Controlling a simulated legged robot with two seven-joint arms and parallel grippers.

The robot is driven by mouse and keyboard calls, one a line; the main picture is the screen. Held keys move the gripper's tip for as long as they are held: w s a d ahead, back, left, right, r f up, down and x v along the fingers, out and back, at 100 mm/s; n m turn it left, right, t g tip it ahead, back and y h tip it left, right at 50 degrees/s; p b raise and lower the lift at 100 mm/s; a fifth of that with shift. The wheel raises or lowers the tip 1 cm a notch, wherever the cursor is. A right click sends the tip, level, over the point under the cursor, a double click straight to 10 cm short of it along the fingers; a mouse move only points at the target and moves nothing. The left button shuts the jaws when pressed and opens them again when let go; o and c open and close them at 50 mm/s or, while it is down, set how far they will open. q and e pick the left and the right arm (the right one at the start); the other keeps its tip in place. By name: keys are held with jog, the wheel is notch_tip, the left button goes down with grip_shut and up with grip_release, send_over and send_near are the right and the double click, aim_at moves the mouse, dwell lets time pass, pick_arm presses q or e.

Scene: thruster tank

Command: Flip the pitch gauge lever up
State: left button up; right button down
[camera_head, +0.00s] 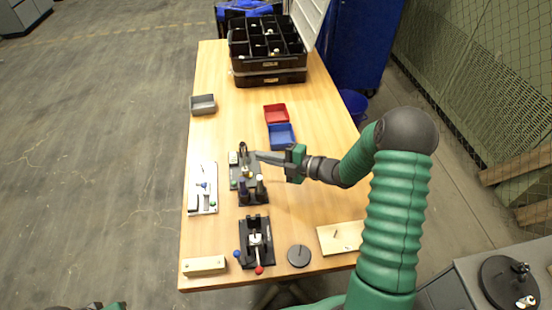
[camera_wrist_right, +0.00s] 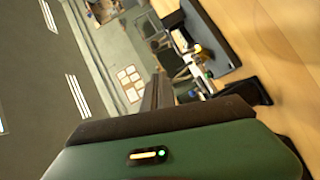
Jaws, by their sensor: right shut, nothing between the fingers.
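A black board (camera_head: 262,199) with several small upright parts stands mid-table in the head view. A dark upright piece (camera_head: 243,148) rises at its far end and may be the pitch gauge lever; I cannot tell for sure. My right gripper (camera_head: 258,156) is shut and empty, with its tips just right of that piece; contact is unclear. In the right wrist view the shut fingers (camera_wrist_right: 158,90) point away, beside a dark fixture (camera_wrist_right: 212,45). A green and dark part of my left arm (camera_head: 90,306) barely shows at the bottom edge, its fingers unclear.
A white board (camera_head: 206,204) lies left, and a black fixture (camera_head: 256,243) with red and blue knobs is nearer. Blue (camera_head: 281,136) and red (camera_head: 276,113) trays lie beyond the gripper. A black compartment case (camera_head: 268,62) is at the far end.

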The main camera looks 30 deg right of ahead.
jog(key=x, duration=0.3)
jog(key=shift+w+a+f, duration=0.1)
jog(key=shift+w+a, duration=0.1)
jog(key=shift+w, duration=0.15)
jog(key=shift+w+d+f, duration=0.15)
jog(key=shift+w+f, duration=0.05)
jog(key=shift+w, duration=0.4)
jog(key=shift+w+d+f, duration=0.2)
jog(key=shift+w, duration=0.4)
jog(key=shift+w+d+f, duration=0.15)
jog(key=shift+w+d, duration=0.05)
jog(key=shift+w, duration=0.25)
